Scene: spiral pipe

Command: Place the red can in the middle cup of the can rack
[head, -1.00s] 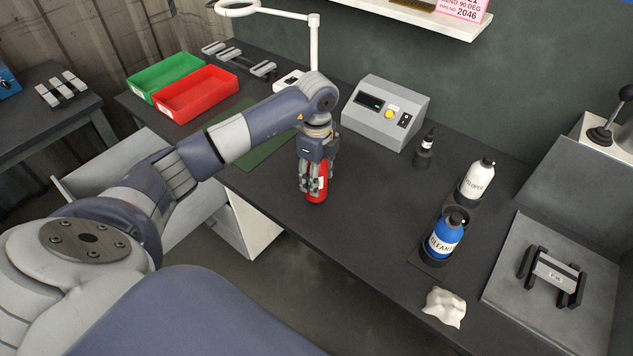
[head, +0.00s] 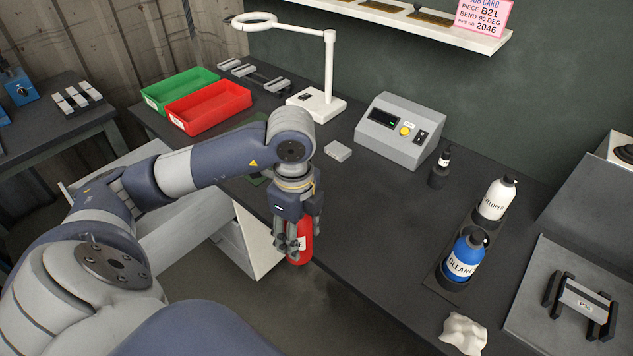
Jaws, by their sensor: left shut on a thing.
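My left gripper (head: 292,240) points down and is shut on the red can (head: 302,246). The can is upright, and the fingers hide part of its left side and label. In the picture it overlaps the front edge of the workbench. The dark can rack (head: 438,282) is further right on the bench. A white can (head: 494,202) stands in its far part and a blue can (head: 463,260) in its near part. The space between them is mostly hidden behind the blue can, so the middle cup is not clear to see. My right gripper is not in view.
A white cloth (head: 464,333) lies near the front edge. A lamp (head: 325,105) and red and green bins (head: 208,106) are at the back left. The bench (head: 375,225) left of the rack is clear.

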